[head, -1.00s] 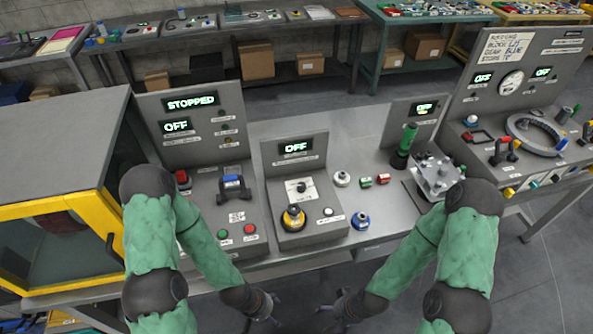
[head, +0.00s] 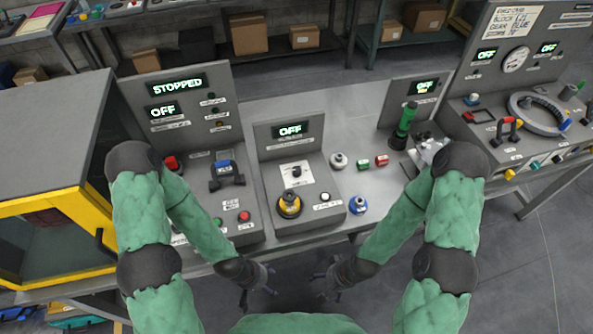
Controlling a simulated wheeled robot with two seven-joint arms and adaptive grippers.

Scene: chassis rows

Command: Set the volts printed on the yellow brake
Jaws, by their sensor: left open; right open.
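A grey console (head: 262,160) stands in the middle of the bench. Its small display (head: 291,131) reads OFF. Below it a white dial plate with a dark knob (head: 296,171) sits on the sloped face. The yellow part, likely the brake (head: 288,207), has a dark top and sits low on that console; its print is too small to read. A small white button (head: 324,197) is beside it. My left gripper (head: 256,301) is open and empty in front of the bench, below the console. My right gripper (head: 322,292) is open and empty to its right.
A left console with displays STOPPED (head: 177,84) and OFF holds a red knob and a blue-topped handle (head: 226,172). A blue knob (head: 358,205), small red and green blocks and a green cylinder (head: 405,122) stand to the right. A yellow-framed cabinet (head: 62,215) is far left.

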